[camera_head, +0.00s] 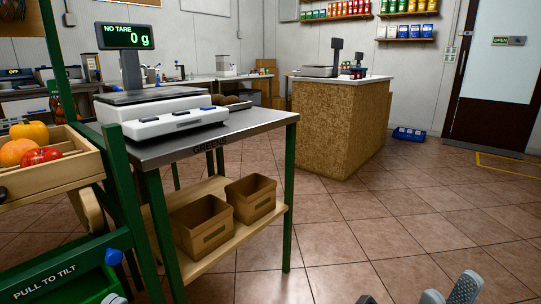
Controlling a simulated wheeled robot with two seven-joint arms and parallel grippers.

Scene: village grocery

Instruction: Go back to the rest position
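My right gripper (449,292) shows at the bottom edge, right of the middle. Its grey fingertips stand apart with nothing seen between them, and the lower part is cut off by the frame. It is low over the tiled floor, to the right of the steel-topped table (252,122), and touches nothing that I can see. My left gripper is not in view.
A scale (160,105) stands on the table, with two brown boxes (202,226) on its lower shelf. A green rack with a wooden produce crate (55,170) is close at left. A counter (335,125) stands farther back.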

